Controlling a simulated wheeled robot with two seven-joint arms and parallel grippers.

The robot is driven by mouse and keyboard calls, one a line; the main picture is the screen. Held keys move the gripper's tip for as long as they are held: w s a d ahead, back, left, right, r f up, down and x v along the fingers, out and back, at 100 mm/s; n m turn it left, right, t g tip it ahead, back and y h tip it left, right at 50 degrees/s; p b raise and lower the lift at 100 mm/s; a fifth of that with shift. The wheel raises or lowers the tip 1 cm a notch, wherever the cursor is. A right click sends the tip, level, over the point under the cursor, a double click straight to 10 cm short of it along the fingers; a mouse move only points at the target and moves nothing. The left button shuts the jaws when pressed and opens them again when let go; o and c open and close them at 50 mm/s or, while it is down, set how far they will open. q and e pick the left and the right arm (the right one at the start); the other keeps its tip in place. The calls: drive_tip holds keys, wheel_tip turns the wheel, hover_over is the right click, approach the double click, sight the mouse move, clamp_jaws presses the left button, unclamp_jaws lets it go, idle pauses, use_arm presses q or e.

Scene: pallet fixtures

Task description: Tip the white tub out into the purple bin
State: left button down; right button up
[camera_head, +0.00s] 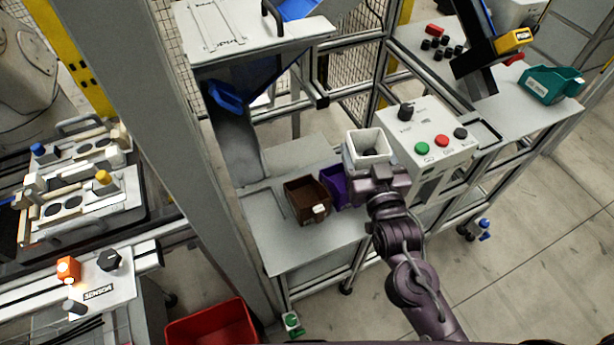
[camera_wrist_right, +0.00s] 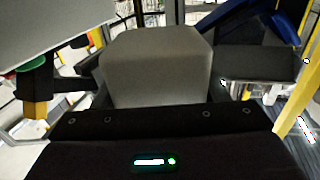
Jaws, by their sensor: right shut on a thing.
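The white tub (camera_head: 367,143) is a square, open-topped container in the head view, held up close to the control box and looking upright. Something dark shows inside it. My right gripper (camera_head: 368,168) is shut on the tub from the near side. In the right wrist view the tub's pale side (camera_wrist_right: 155,65) fills the space between the fingers. The purple bin (camera_head: 338,186) sits on the grey table below and left of the tub, partly hidden by the tub and my right gripper. Its inside is mostly hidden. My left gripper is not in view.
A brown bin (camera_head: 306,201) stands just left of the purple bin. A control box (camera_head: 430,135) with coloured buttons stands right of the tub. A blue chute (camera_head: 225,96) is behind left. The table's (camera_head: 275,240) front left is bare. A red crate (camera_head: 212,325) is on the floor.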

drive_tip(key=w+a+f+m+y+b, duration=0.1)
drive_tip(key=w+a+f+m+b, duration=0.1)
drive_tip(key=f+m+b, duration=0.1)
drive_tip(key=w+a+f+m+g+y+b, duration=0.1)
drive_tip(key=w+a+f+m+y+b, duration=0.1)
drive_tip(key=a+f+m+b, duration=0.1)
drive_tip(key=w+a+f+m+y+b, duration=0.1)
drive_tip(key=w+a+f+m+b, duration=0.1)
drive_tip(key=f+m+b, duration=0.3)
drive_tip(key=shift+w+a+f+m+y, duration=0.1)
drive_tip(key=shift+w+f+m+y, duration=0.1)
drive_tip(key=shift+f+m, duration=0.5)
drive_tip(key=shift+w+a+f+m+y, duration=0.15)
drive_tip(key=shift+f+m, duration=0.25)
drive_tip(key=shift+f, duration=0.45)
drive_tip(key=d+m+p, duration=0.1)
drive_tip(key=m+p, duration=0.1)
drive_tip(key=m, duration=0.1)
drive_tip(key=w+d+m+p, duration=0.1)
drive_tip(key=m+p, duration=0.2)
drive_tip(key=m, duration=0.1)
drive_tip(key=d+m+p, duration=0.2)
drive_tip(key=m, duration=0.1)
drive_tip(key=shift+w+f+m+p, duration=0.25)
drive_tip(key=shift+w+m+p, duration=0.05)
drive_tip(key=shift+m+p, duration=0.1)
